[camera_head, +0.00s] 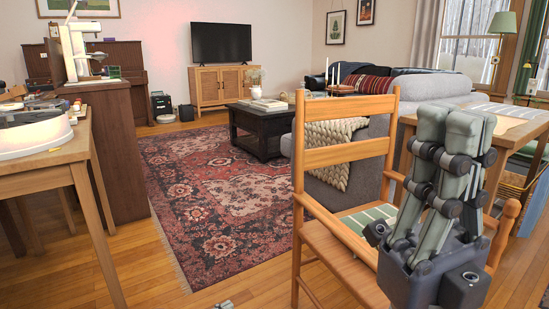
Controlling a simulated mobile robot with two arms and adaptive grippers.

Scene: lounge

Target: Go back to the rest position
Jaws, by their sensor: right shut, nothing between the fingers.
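My right gripper (450,118) is at the right of the head view, raised with its fingers pointing up. Its pale green-grey fingers are shut with nothing between them. It appears in front of the wooden chair (345,157) and the table at the right, hiding part of both. I cannot tell how far it is from them. My left gripper cannot be made out. A small grey tip at the bottom edge is too cut off to identify.
A wooden table (50,182) with a round white device (35,133) stands at the left. A patterned rug (222,190) and open wood floor lie in the middle. A dark coffee table (262,123) and a grey sofa stand beyond. Another wooden table (520,130) is at the right.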

